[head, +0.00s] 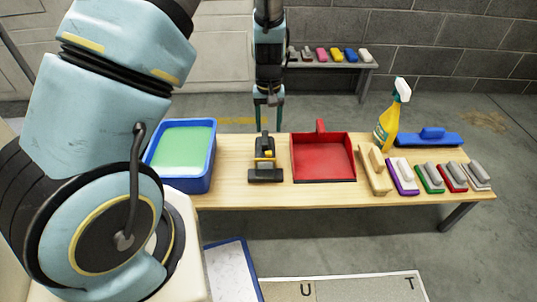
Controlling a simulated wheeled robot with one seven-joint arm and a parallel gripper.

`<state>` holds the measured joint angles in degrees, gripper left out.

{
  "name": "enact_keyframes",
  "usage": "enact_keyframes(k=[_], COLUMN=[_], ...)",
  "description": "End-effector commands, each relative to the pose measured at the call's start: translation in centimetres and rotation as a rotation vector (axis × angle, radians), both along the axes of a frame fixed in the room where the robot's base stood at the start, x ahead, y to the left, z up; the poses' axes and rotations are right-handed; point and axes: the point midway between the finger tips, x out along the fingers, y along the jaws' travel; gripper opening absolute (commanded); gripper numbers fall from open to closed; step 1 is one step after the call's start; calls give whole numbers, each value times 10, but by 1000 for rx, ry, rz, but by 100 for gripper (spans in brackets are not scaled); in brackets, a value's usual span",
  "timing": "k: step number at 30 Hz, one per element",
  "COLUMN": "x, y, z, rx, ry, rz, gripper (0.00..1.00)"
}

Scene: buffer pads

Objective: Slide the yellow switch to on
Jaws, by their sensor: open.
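A small dark device with yellow parts (266,165) stands on the wooden table, between the blue tub and the red dustpan. The yellow piece on it may be the yellow switch (265,154); its position is too small to tell. My gripper (268,122) hangs at the table's back edge, behind and above the dark device in the picture. Its two dark green fingers point down and are apart, with nothing between them. The device hides part of the space near the fingertips.
A blue tub (183,188) with green contents is left of the device. A red dustpan (322,178) is close on its right. Farther right are a yellow spray bottle (386,130), a blue brush (430,138) and several buffer pads (432,178). A back shelf (330,66) holds more pads.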

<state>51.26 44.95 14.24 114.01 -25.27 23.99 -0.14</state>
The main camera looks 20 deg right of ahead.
Motion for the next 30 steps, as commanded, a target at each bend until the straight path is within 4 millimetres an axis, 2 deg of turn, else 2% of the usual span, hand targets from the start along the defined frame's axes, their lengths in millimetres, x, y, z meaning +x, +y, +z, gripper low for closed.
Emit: enact_keyframes(k=[9, 15, 21, 30], x=[0, 0, 0, 0], y=[2, 1, 1, 1], z=[-56, -86, -100, -101], rx=[3, 0, 0, 0], ry=[2, 1, 1, 0], rz=[1, 0, 1, 0], gripper=[57, 57, 57, 57])
